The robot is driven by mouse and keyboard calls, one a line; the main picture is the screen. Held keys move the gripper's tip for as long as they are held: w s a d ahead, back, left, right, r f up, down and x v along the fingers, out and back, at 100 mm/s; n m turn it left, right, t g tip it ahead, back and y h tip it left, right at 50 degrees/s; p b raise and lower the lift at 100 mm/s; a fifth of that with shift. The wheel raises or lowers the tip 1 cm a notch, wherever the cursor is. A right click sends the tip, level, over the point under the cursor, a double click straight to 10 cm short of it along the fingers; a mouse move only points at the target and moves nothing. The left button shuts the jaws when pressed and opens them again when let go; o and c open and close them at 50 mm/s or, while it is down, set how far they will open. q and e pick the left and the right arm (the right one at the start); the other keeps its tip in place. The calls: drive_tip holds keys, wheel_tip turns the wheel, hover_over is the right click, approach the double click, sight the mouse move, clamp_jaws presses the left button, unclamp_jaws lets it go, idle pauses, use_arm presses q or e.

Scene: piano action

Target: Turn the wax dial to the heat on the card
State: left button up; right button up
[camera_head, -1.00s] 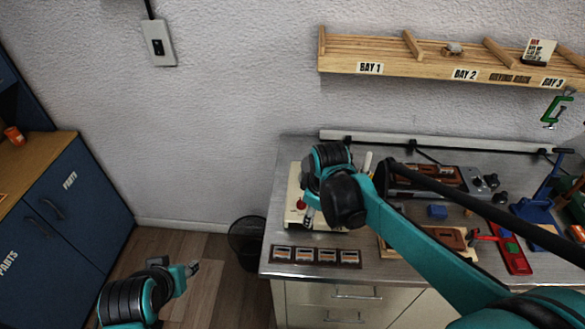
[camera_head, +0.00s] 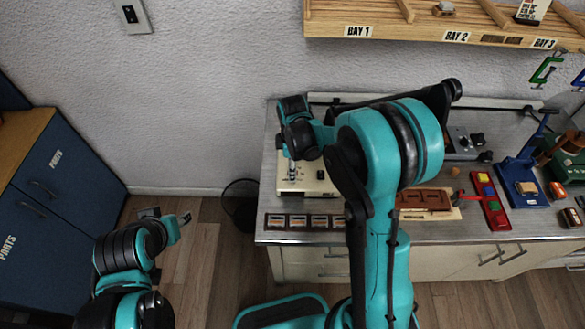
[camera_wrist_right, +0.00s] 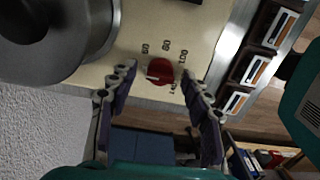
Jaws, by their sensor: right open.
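The wax dial (camera_wrist_right: 160,70) is a red knob with a pale mark on the cream face (camera_wrist_right: 140,35) of the wax unit. Small numbers surround it, partly too blurred to read. My right gripper (camera_wrist_right: 157,74) is open, its fingertips on either side of the dial; I cannot tell whether they touch it. In the head view my right gripper (camera_head: 292,170) is over the cream unit (camera_head: 318,184), and the dial is hidden. A lettered card (camera_head: 532,10) stands on the wall rack, its writing unreadable here. My left gripper (camera_head: 178,224) is over the floor, away from the bench.
A grey round pot (camera_wrist_right: 50,40) stands beside the dial. A strip of framed samples (camera_head: 300,221) lies along the bench's front edge. A wooden block (camera_head: 425,199), red tray (camera_head: 491,205) and blue stand (camera_head: 520,175) are further right. A waste bin (camera_head: 240,203) stands left of the bench.

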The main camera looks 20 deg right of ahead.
drive_tip(key=shift+f, duration=0.15)
clamp_jaws()
drive_tip(key=shift+m, duration=0.3)
drive_tip(key=m+b, duration=0.1)
drive_tip(key=m, duration=0.2)
drive_tip(key=shift+m, duration=0.3)
drive_tip(key=m+b, duration=0.1)
drive_tip(key=m, duration=0.3)
drive_tip(key=shift+m, duration=0.3)
drive_tip(key=m, duration=0.4)
drive_tip(key=shift+m+b, duration=0.3)
drive_tip(key=shift+m, duration=2.2)
